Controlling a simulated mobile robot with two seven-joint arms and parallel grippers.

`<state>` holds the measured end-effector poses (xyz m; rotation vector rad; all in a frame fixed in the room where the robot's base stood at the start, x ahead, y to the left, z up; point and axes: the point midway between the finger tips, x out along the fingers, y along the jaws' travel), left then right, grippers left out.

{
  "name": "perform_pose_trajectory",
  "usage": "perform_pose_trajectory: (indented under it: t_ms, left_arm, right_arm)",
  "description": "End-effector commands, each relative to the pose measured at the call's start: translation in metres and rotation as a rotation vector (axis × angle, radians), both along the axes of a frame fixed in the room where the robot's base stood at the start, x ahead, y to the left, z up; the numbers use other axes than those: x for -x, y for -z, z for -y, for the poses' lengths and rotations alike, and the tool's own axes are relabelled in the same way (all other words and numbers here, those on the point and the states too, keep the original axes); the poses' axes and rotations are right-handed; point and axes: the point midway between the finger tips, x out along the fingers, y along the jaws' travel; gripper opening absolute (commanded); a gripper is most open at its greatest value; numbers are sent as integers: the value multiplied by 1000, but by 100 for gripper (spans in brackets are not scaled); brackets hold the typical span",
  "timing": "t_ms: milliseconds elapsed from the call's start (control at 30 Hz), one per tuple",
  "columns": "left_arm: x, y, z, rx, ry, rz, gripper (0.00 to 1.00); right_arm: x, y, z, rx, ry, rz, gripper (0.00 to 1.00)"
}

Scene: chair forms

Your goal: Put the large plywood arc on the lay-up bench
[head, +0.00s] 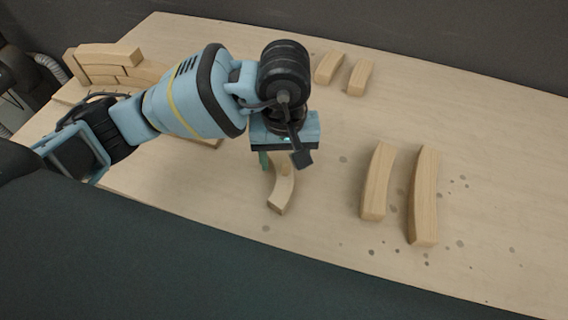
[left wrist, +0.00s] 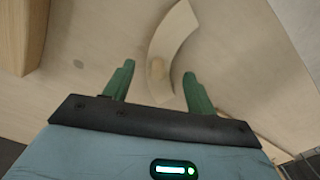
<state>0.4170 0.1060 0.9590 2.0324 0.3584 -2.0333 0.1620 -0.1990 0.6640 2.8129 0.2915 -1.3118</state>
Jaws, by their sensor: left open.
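A curved plywood arc (head: 281,193) lies on the pale wooden table top (head: 330,215), below my left gripper (head: 280,160). The gripper partly hides its far end in the head view. In the left wrist view, the arc (left wrist: 174,40) shows ahead of and between the two green fingers of my left gripper (left wrist: 158,70). The fingers are apart, with nothing gripped. I cannot tell whether they touch the arc or hover above it. Which surface is the lay-up bench is not clear from these views. My right gripper is not in view.
Two long, gently curved wooden pieces (head: 377,182) (head: 424,195) lie to the right. Two shorter pieces (head: 328,67) (head: 360,78) lie at the back. Several curved pieces (head: 108,55) are grouped at the far left, partly behind my arm. The table's far right is clear.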

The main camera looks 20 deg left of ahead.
Motion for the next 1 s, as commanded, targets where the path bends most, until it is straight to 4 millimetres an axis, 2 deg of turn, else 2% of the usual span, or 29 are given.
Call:
perform_pose_trajectory:
  t_ms: [33, 200, 433, 633, 1000]
  left_arm:
    - [-1, -13, 1, 3, 1, 6, 56]
    - [-1, -47, 1, 1, 2, 5, 56]
    - [-1, -80, 1, 1, 2, 3, 56]
    - [0, -90, 1, 2, 1, 1, 56]
    - [0, -90, 0, 1, 1, 0, 56]
  right_arm:
    - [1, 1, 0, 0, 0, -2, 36]
    - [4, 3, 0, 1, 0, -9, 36]
    - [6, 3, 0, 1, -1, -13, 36]
    - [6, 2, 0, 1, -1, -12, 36]
    - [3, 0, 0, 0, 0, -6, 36]
